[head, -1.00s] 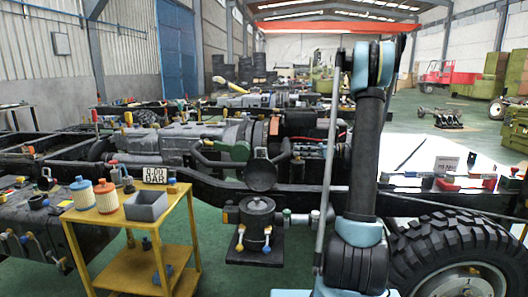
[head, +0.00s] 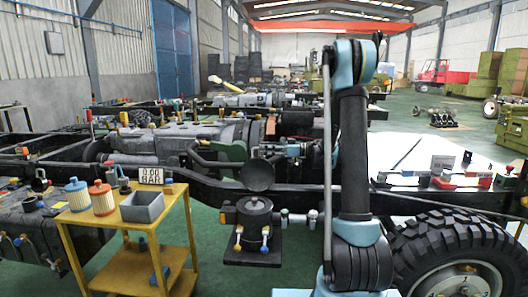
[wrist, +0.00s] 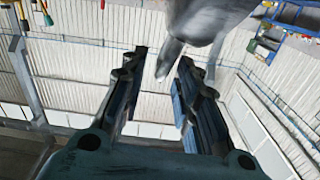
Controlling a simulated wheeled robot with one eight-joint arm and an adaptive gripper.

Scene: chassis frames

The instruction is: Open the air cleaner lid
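The air cleaner (head: 254,218) looks to be the black round canister on a bracket at the chassis side in the head view, with blue and yellow clips hanging at its front. A dark round disc (head: 257,175) stands tilted up just behind its top; I cannot tell for sure whether it is the lid. My arm rises to the right of the canister, its upper end well above it. My gripper (wrist: 163,62) is open and empty in the wrist view, its fingers apart and pointing toward the wall. The air cleaner does not show in the wrist view.
A yellow cart (head: 88,215) with filters and a grey bin (head: 142,206) stands left of the canister. A large tyre (head: 450,250) is at the right. The chassis rail runs behind the canister. Green floor between cart and canister is clear.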

